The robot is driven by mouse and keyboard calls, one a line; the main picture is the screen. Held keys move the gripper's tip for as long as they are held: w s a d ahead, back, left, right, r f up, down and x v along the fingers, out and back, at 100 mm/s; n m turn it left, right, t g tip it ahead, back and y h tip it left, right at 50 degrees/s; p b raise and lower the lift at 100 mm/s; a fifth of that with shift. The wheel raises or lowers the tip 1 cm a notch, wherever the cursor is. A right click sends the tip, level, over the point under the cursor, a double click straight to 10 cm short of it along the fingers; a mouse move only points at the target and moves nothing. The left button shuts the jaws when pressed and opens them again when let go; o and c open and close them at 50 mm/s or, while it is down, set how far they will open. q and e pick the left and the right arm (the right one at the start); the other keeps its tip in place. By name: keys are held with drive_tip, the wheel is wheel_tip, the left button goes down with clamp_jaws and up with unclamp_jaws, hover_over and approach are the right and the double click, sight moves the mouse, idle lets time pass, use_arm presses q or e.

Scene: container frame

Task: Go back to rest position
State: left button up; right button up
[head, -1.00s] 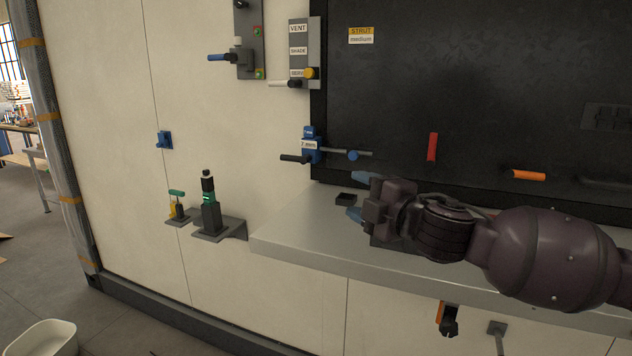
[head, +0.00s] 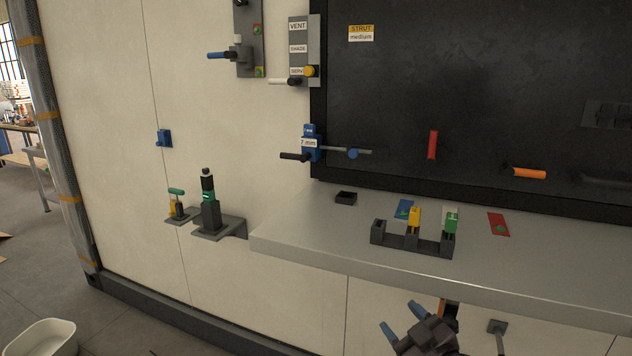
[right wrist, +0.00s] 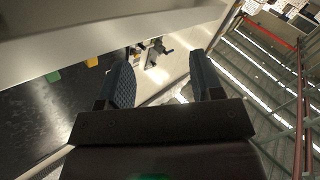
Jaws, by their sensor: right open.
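My right gripper (head: 403,318) is at the bottom of the head view, below the front edge of the metal shelf (head: 290,240). Its two blue-tipped fingers are apart with nothing between them. In the right wrist view the open fingers of my right gripper (right wrist: 165,80) also show, spread and empty. My left gripper is in neither view.
An orange-and-black holder (head: 449,312) hangs under the shelf near my gripper. A white bin (head: 45,338) is on the floor.

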drive_tip(key=s+d+f+m+g+h, duration=0.2)
drive_tip(key=s+d+f+m+h, duration=0.1)
drive_tip(key=s+f, duration=0.9)
drive_tip(key=s+d+f+m+g+h, duration=0.2)
drive_tip(key=s+d+f+m, duration=0.3)
drive_tip(key=s+d+f, duration=0.3)
drive_tip(key=s+f+h, duration=0.1)
drive_tip(key=s+f, duration=0.3)
drive_tip(key=shift+d+g+h, duration=0.2)
drive_tip(key=shift+g+h, duration=0.2)
